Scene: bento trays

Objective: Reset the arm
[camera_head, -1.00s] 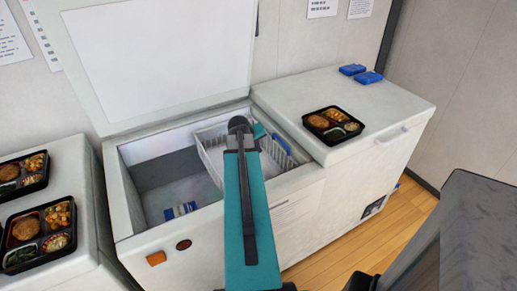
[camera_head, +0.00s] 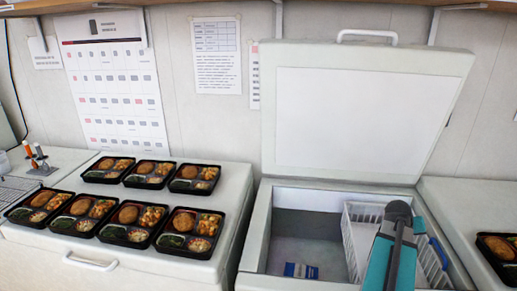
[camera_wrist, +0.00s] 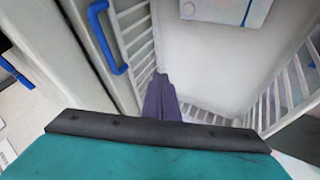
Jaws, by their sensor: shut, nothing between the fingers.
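My teal and dark arm (camera_head: 393,255) reaches into the open chest freezer (camera_head: 255,240), over the white wire basket (camera_head: 357,212) at its right side. In the wrist view, my gripper (camera_wrist: 160,75) shows as a narrow dark shape pointing down into the basket (camera_wrist: 140,45). Its fingers are together with nothing seen between them. In the head view the gripper is hidden by the arm.
The raised freezer lid (camera_head: 365,115) stands behind the arm. A blue basket handle (camera_head: 438,253) is close on the right. A blue and white pack (camera_head: 301,271) lies on the freezer floor. Several bento trays (camera_head: 125,224) stand on the left counter; another tray (camera_head: 500,247) is at right.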

